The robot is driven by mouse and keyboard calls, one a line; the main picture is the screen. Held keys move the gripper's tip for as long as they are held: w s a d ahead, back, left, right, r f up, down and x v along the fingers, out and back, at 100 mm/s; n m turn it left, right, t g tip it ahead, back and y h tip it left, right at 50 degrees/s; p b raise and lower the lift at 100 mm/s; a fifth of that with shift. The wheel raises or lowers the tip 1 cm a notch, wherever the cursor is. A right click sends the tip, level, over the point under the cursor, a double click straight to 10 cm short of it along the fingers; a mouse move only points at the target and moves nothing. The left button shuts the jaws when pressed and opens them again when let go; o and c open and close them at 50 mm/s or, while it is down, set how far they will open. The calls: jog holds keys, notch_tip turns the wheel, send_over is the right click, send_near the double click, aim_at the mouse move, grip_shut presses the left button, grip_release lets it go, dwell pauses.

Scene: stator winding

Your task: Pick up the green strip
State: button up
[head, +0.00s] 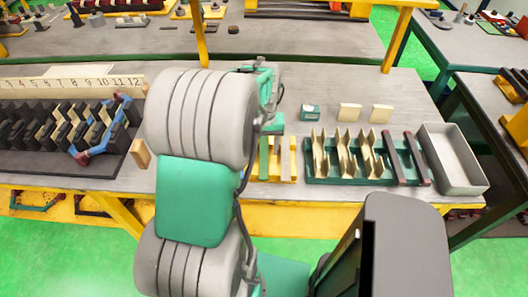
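A narrow green strip (264,158) lies lengthwise on a yellow rack (287,160) in the middle of the workbench, just right of my arm. Its left side is close to my arm's outline, and part of the rack is hidden behind the arm. My arm rises in front of the bench, and its teal and dark end parts (271,100) show above the rack, beyond the strip. My gripper's fingers cannot be made out, so I cannot tell whether they are open or shut or hold anything.
Right of the rack is a green tray (346,181) with cream folded pieces and dark red bars, then an empty grey bin (450,159). A small teal box (309,113) and two cream blocks stand behind. A numbered black stator fixture (72,83) is at left.

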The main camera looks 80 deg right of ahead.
grip_shut()
dwell(0.3)
jog(key=shift+r, duration=0.1)
dwell(0.4)
